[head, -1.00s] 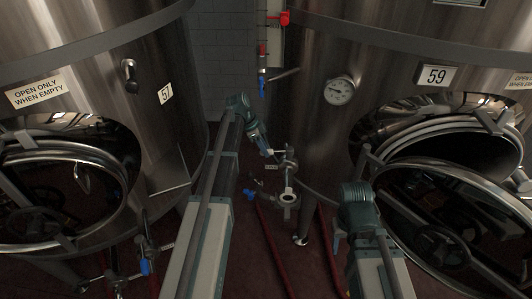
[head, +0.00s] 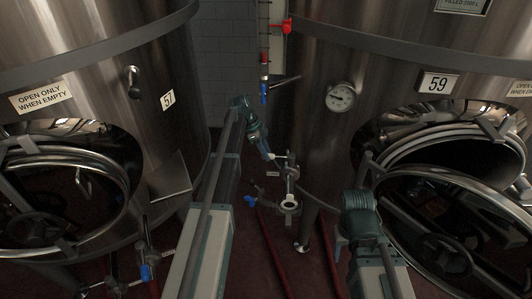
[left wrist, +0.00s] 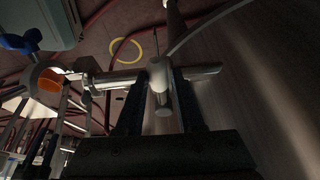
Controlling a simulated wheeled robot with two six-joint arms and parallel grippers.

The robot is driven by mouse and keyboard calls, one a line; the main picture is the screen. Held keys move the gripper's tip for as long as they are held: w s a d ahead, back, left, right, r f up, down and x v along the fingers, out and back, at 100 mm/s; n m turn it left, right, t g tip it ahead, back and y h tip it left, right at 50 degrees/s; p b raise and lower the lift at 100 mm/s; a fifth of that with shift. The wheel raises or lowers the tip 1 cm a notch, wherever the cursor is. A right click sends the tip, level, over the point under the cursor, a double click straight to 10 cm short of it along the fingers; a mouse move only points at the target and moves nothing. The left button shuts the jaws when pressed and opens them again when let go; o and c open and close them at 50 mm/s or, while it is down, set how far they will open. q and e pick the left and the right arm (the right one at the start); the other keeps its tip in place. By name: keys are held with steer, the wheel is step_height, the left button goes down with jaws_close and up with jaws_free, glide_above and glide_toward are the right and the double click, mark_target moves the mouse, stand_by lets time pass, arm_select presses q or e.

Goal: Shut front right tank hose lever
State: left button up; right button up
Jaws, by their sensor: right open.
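The front right tank (head: 310,60), marked 59, is steel. Its metal valve fitting (head: 291,180) stands low at its left side and has a short metal lever (head: 281,156) on top. My left gripper (head: 270,156) is at that lever. In the left wrist view, the two dark fingers (left wrist: 160,95) are on either side of a metal handle (left wrist: 160,72); I cannot tell whether they press on it. A blue handle (head: 250,200) lies left of the fitting and also shows in the left wrist view (left wrist: 20,42). My right gripper (head: 341,243) is open, mostly hidden behind its arm.
Tank 57 (head: 180,60) stands on the left with its own blue-handled valve (head: 146,272). Red hoses (head: 271,250) run along the floor. Tank 59's open round hatch (head: 440,220) is at the right. A red-handled valve (head: 280,26) is on the back pipe.

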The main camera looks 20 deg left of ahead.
arm_select(q)
steer(key=o, duration=0.3)
steer(key=shift+r, duration=0.1)
steer(key=p+v, duration=1.2)
steer(key=v, duration=0.1)
steer(key=shift+a+r+p, duration=0.2)
steer(key=shift+p, duration=0.2)
steer(key=shift+s+f, duration=0.1)
steer(key=shift+s, duration=0.05)
